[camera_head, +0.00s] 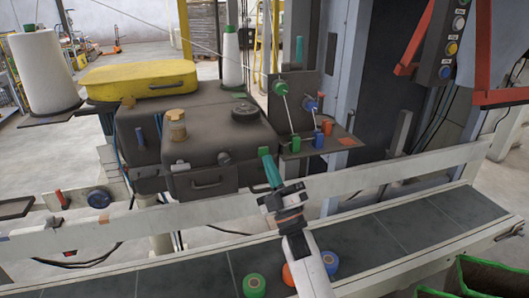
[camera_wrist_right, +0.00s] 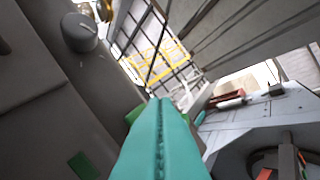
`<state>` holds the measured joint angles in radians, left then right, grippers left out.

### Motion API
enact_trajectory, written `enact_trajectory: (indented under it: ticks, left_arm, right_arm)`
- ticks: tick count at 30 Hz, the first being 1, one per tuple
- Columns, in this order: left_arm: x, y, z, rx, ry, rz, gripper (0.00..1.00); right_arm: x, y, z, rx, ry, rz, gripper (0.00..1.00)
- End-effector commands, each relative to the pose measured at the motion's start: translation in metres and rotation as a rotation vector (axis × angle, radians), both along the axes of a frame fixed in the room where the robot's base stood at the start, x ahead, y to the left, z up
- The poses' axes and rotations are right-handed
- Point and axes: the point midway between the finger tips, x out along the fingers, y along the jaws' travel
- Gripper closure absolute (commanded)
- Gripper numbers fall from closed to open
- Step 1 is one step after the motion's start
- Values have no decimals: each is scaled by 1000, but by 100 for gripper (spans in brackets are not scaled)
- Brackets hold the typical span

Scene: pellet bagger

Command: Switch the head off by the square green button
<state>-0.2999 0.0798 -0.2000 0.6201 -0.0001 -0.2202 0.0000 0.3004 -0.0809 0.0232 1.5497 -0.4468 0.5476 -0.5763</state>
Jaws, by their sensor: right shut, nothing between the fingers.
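The grey machine head (camera_head: 222,150) stands behind the conveyor, left of centre. My right gripper (camera_head: 266,157) is shut and empty, its teal fingers pointing up at the right end of the head. A small green piece (camera_head: 263,152) shows right at the fingertips. In the right wrist view a bright green piece (camera_wrist_right: 133,113) is partly hidden behind the shut fingers (camera_wrist_right: 160,102). It looks close to the tips, but I cannot tell whether they touch. A darker green square (camera_wrist_right: 83,165) lies flat on the grey casing at lower left. My left gripper is not in view.
A bracket with a green block (camera_head: 295,144) and a blue block (camera_head: 319,140) stands right of the head. A pale rail (camera_head: 380,172) runs behind the dark conveyor belt (camera_head: 375,236). A button panel (camera_head: 452,45) hangs at upper right. White thread cones (camera_head: 43,70) stand behind left.

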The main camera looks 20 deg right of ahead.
Motion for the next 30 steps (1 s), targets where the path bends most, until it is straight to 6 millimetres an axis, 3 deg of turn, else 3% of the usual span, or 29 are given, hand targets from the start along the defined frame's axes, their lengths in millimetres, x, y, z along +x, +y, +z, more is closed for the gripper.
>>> enact_trajectory:
  ticks: [16, 27, 30]
  left_arm:
    - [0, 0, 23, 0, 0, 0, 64]
    - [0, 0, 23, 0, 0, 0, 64]
    - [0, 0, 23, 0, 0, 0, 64]
  right_arm:
    - [-52, -2, 1, -1, 1, 0, 100]
    - [-57, -2, 0, 0, 1, 1, 100]
    - [-53, -2, -12, 10, 36, 7, 100]
